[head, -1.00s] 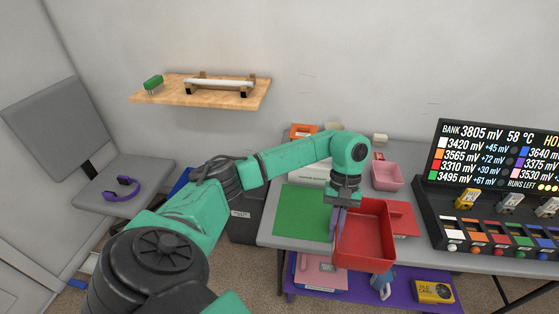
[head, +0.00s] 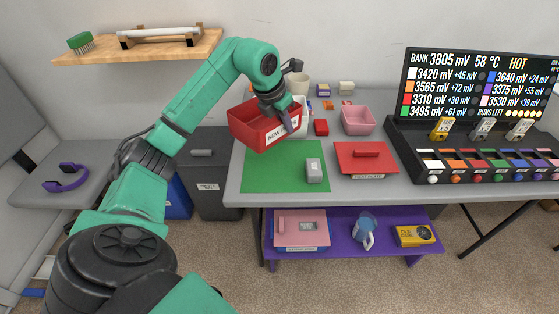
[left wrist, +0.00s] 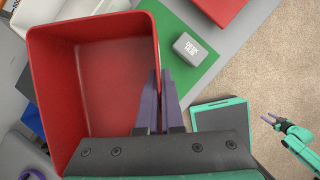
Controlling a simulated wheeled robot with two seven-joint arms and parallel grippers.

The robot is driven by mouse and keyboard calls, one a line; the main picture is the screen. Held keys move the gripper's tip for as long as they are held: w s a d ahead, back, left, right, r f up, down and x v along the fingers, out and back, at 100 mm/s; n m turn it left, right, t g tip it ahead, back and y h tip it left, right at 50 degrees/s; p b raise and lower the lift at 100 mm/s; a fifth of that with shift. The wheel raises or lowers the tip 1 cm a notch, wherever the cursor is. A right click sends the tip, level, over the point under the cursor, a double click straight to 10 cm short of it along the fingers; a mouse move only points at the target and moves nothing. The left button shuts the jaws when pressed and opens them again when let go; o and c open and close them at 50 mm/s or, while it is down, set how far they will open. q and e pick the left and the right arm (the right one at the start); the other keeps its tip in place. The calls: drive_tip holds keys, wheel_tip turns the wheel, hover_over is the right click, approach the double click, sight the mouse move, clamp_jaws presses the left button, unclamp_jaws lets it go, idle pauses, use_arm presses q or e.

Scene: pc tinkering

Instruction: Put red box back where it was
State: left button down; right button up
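The red box (head: 262,128) is an empty open-top bin with a white label reading "NEW" and more text I cannot read. It is held tilted above the back left of the grey table, over the green mat's far edge. My left gripper (head: 287,120) is shut on one wall of it. In the left wrist view the fingers (left wrist: 160,105) pinch the right wall of the red box (left wrist: 100,90), whose inside is bare. A small teal arm with a gripper (left wrist: 270,119), apparently my right, shows at the right edge there; its fingers are too small to judge.
The green mat (head: 270,170) bears a small grey block (head: 314,170). A red lid (head: 366,160) lies right of it. A display rack (head: 470,150) fills the right.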

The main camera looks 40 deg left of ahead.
sight(275, 145)
use_arm(q)
wheel_tip(275, 145, down, 14)
drive_tip(key=shift+f, duration=0.15)
drive_tip(key=c, duration=1.1)
unclamp_jaws()
drive_tip(key=v, duration=1.2)
